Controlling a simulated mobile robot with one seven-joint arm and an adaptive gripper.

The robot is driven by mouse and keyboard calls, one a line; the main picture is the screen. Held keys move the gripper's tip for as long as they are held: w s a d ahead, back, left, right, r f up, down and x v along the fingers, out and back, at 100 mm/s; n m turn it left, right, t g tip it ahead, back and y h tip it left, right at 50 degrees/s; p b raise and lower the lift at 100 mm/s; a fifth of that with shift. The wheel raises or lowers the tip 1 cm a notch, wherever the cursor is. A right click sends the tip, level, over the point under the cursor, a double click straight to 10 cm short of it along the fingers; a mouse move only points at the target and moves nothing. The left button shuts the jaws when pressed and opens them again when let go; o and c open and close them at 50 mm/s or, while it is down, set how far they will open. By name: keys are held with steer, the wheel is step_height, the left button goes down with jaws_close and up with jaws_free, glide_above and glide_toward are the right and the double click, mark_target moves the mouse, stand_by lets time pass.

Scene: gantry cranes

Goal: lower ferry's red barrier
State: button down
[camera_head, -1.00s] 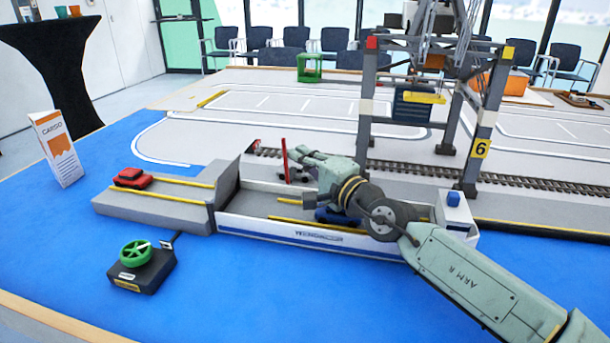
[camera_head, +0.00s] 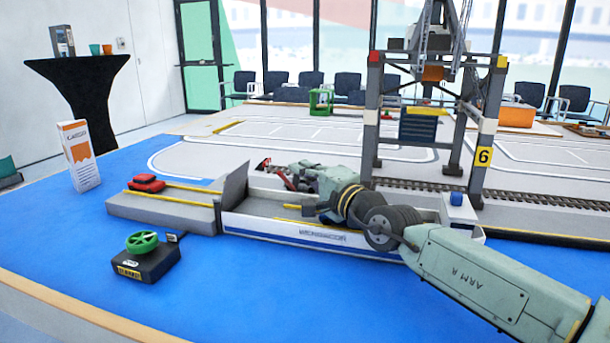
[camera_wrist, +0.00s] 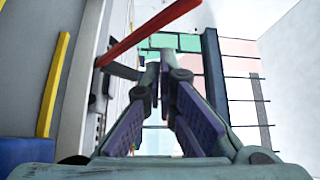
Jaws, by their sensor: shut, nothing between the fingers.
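The ferry (camera_head: 262,232) is a white-and-blue hull with a grey deck on the blue table area. Its red barrier (camera_head: 284,179) is on the far side of the deck, tilted with its upper end leaning left. In the wrist view the red barrier (camera_wrist: 150,32) slants up to the right from a dark mount on the ferry's wall. My gripper (camera_head: 289,171) is shut and empty, low beside the barrier at the far wall. In the wrist view the tips of my gripper (camera_wrist: 160,66) are just below the bar; I cannot tell whether they touch it.
A grey ramp (camera_head: 165,210) with a red car (camera_head: 146,183) adjoins the ferry's left end. A black box with a green wheel (camera_head: 142,242) stands in front. The gantry crane (camera_head: 487,127) rises behind right. A cargo box (camera_head: 80,155) stands left.

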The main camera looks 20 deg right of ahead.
stand_by(0.3)
step_height(320, 180, up, 10)
stand_by(0.5)
